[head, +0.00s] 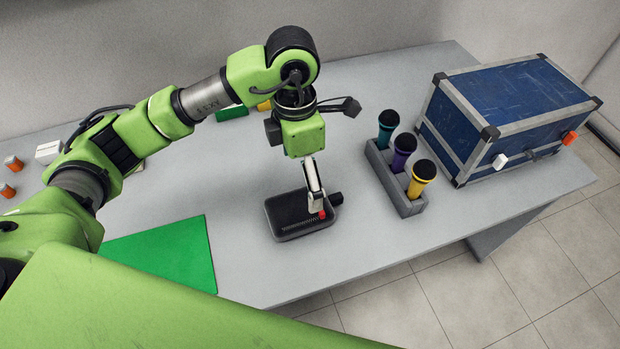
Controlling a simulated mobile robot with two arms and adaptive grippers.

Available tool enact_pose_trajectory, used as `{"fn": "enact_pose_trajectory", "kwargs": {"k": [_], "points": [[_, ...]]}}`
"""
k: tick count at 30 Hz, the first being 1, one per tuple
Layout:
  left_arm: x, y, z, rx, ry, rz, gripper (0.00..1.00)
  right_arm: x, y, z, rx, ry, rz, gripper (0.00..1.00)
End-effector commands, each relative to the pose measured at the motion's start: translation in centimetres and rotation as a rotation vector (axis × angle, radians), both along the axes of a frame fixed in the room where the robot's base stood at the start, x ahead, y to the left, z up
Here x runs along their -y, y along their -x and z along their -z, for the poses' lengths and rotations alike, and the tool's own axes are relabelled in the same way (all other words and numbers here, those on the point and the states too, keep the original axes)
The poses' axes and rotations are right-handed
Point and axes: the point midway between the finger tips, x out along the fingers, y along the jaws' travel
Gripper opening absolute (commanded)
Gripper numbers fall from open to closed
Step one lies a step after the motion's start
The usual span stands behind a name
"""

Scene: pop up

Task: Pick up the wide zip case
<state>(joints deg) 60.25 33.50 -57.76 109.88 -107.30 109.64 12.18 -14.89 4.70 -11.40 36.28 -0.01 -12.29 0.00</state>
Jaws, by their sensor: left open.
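The wide zip case (287,216) looks like a dark, flat case with a grey edge, lying on the grey table in the middle of the head view. My left gripper (318,208) points down over the right part of the case and hides some of it. Its pale finger has a red spot near the tip. The jaws are open; I cannot tell whether the fingers touch the case. My right gripper is not in view.
A grey rack (384,175) holds a teal, a purple and a yellow torch-like item right of the case. A blue trunk (515,105) stands at the right. A green mat (170,254) lies left. Small orange-topped items (12,162) sit far left. Table (365,251) in front is clear.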

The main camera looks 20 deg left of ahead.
Motion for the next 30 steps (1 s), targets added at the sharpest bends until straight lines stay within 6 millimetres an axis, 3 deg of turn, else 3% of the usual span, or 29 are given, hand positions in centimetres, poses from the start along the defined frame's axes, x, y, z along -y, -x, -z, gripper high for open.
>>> {"fn": "enact_pose_trajectory", "kwargs": {"k": [4,7,11,15,23,30], "points": [[-1.0,-0.2,0.9,0.021,-0.042,0.001,0.96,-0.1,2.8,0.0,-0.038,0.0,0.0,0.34],[-1.0,-0.1,2.8,0.018,-0.041,0.001,0.96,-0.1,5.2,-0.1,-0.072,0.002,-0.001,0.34],[-0.9,-0.1,5.4,0.018,-0.04,0.0,0.96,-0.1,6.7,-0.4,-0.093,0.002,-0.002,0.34],[-0.9,-0.2,7.4,0.02,-0.037,0.0,0.96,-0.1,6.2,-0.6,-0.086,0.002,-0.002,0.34],[-0.8,-0.2,9.4,0.018,-0.037,0.001,0.96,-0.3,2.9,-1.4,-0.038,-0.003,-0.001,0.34],[-0.8,-0.4,12.9,0.019,-0.037,0.0,0.96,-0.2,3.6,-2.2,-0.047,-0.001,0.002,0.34]]}}
